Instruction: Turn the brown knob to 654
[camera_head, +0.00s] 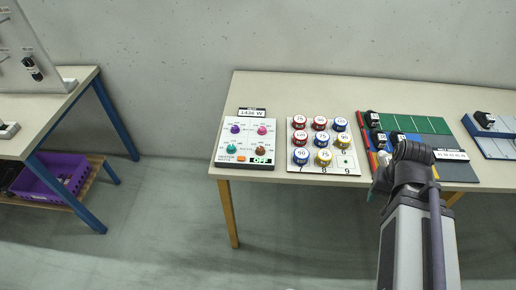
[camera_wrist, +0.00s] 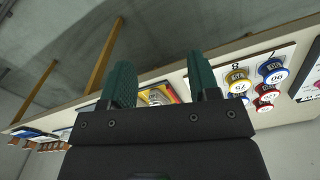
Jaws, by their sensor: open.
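The brown knob (camera_head: 261,151) is on the white control panel (camera_head: 230,165) at the left end of the table, at the panel's lower right, above a display reading OFF. Purple, pink and teal knobs sit on the same panel. The knob's setting is too small to read. My gripper (camera_head: 382,172) is at the table's front edge, far right of the panel. In the wrist view, the two green fingers of my gripper (camera_wrist: 160,85) stand apart with nothing between them. The brown knob does not show in the wrist view.
A white board (camera_head: 347,170) with red, blue and yellow numbered spools lies between the panel and my arm; the spools also show in the wrist view (camera_wrist: 272,72). A green and dark tray (camera_head: 430,125) lies behind my arm. A sign reading 1436 W (camera_head: 252,113) stands behind the panel.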

